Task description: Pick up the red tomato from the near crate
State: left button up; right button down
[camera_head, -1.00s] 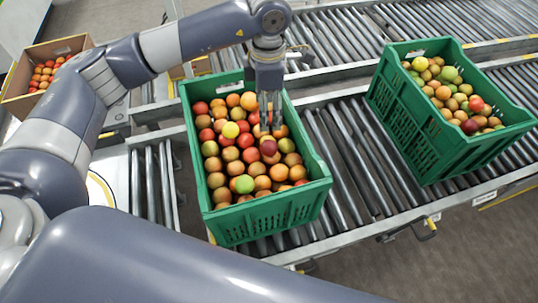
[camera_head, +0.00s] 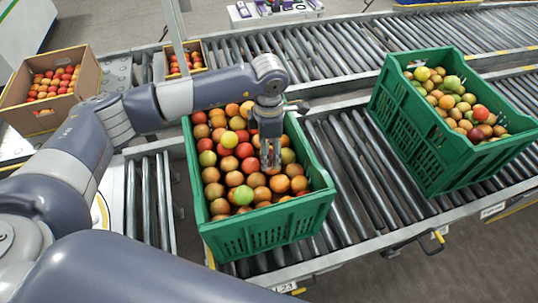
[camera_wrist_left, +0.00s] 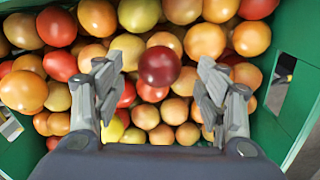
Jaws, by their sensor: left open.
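The near green crate (camera_head: 272,236) is filled with tomatoes of mixed red, orange, yellow and green. My left gripper (camera_head: 270,163) points down over the right-middle part of the crate and is open and empty. In the left wrist view a dark red tomato (camera_wrist_left: 159,67) lies midway between the open fingertips (camera_wrist_left: 159,75); its gap to the fingers in depth is hard to tell. In the head view the gripper hides this tomato. Other brighter red tomatoes (camera_wrist_left: 57,27) lie around it. My right gripper is not in view.
The crate's green wall (camera_wrist_left: 292,105) stands right of the fingers. A second green crate (camera_head: 405,130) with tomatoes stands at the right on the roller conveyor (camera_head: 350,170). A cardboard box (camera_head: 83,85) of tomatoes is at the left, a smaller one (camera_head: 197,52) behind.

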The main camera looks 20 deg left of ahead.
pick_arm(q)
jog(key=shift+f, duration=1.3)
jog(key=c, duration=0.9)
jog(key=shift+o, duration=0.2)
jog(key=shift+r, duration=0.1)
